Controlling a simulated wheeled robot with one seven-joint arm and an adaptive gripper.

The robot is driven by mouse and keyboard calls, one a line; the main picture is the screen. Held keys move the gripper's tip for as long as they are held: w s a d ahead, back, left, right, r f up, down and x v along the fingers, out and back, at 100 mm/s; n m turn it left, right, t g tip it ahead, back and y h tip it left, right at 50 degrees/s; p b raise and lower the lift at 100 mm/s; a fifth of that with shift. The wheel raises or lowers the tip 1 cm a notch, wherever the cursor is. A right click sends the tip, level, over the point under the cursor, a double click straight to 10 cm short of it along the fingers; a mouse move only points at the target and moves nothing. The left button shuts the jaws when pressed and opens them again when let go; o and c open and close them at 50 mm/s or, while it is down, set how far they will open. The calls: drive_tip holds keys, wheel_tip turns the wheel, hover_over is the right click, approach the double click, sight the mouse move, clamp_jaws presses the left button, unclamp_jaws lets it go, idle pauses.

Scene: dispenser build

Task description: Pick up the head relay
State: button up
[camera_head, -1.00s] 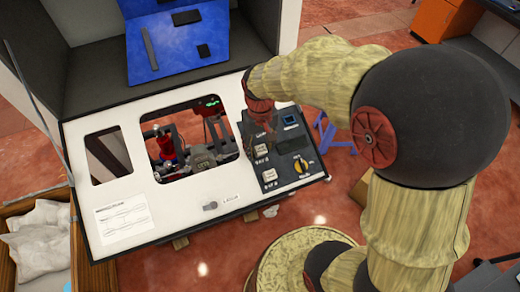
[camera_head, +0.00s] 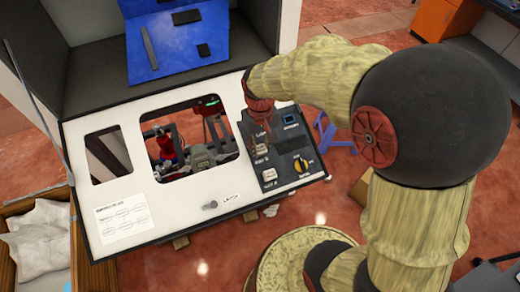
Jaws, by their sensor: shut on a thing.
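My gripper (camera_head: 261,128) points down over the upper left part of the dark control panel (camera_head: 292,143), at the right end of the white cabinet front. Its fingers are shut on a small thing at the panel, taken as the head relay. The fingers hide it, and I cannot make out its shape or whether it is clear of the panel. Just below the fingers sits a small pale block (camera_head: 262,159). A second pale block (camera_head: 269,174) sits lower on the panel.
An orange-yellow knob (camera_head: 301,165) and a small blue display (camera_head: 290,119) are on the panel. The white front (camera_head: 165,215) has two openings, with machinery in the larger one. A blue mat (camera_head: 172,65) lies behind. A wooden crate (camera_head: 74,245) stands at lower left.

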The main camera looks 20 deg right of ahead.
drive_tip(key=shift+r, duration=0.1)
drive_tip(key=shift+w+r, duration=0.1)
drive_tip(key=shift+r, duration=0.45)
drive_tip(key=s+a+r+b, duration=0.1)
drive_tip(key=s+r, duration=1)
drive_tip(key=s, duration=0.3)
drive_tip(key=shift+s+r+b, duration=0.15)
drive_tip(key=shift+r+b, duration=0.2)
drive_tip(key=o, duration=0.5)
drive_tip(key=c, duration=0.5)
clamp_jaws()
